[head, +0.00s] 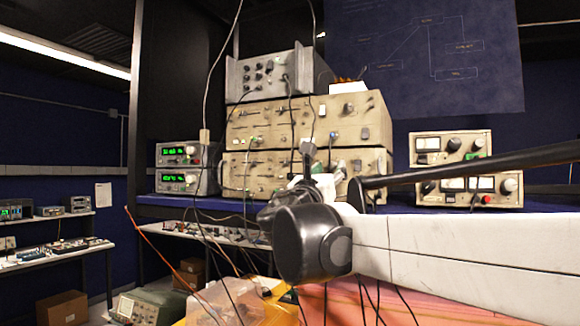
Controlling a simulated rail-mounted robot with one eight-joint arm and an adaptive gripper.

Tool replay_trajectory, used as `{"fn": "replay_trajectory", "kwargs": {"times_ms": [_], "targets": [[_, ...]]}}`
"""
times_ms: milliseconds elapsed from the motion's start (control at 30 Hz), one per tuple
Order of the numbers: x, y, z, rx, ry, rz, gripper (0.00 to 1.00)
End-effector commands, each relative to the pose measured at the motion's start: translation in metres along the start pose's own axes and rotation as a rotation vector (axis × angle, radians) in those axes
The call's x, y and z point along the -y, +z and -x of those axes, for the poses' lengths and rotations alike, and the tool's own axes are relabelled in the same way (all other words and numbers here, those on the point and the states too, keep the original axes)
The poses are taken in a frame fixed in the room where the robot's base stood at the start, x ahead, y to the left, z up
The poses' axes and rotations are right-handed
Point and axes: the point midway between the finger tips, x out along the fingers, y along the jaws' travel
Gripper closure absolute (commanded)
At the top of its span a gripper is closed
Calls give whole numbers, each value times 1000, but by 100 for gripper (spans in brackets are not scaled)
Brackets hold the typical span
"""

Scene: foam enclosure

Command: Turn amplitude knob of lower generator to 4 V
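Two small units with lit green displays are stacked left of centre in the head view. The upper one (178,154) rests on the lower one (178,182); each has small knobs at its right side. Two wide beige instruments are stacked beside them, an upper (300,120) and a lower (265,172), both with knobs and cables. I cannot tell which unit is the lower generator, and knob labels are too small to read. My gripper (308,155) appears small and dark in front of the lower beige instrument, partly hidden by my arm. Its fingers cannot be made out.
A grey instrument (270,75) tops the beige stack. Two meter units (465,190) are stacked on the blue shelf at right. Loose cables hang before the stack. Below are a clear plastic bin (225,303) and an orange-red surface (420,308). A lower shelf (190,232) holds small items.

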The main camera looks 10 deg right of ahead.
Motion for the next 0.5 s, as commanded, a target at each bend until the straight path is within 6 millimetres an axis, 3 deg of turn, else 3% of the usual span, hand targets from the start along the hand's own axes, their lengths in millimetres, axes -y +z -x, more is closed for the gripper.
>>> {"fn": "replay_trajectory", "kwargs": {"times_ms": [367, 500], "targets": [[0, 0, -6, -1, 0, -1, 65], [0, 0, -6, -1, 0, -1, 82]]}}
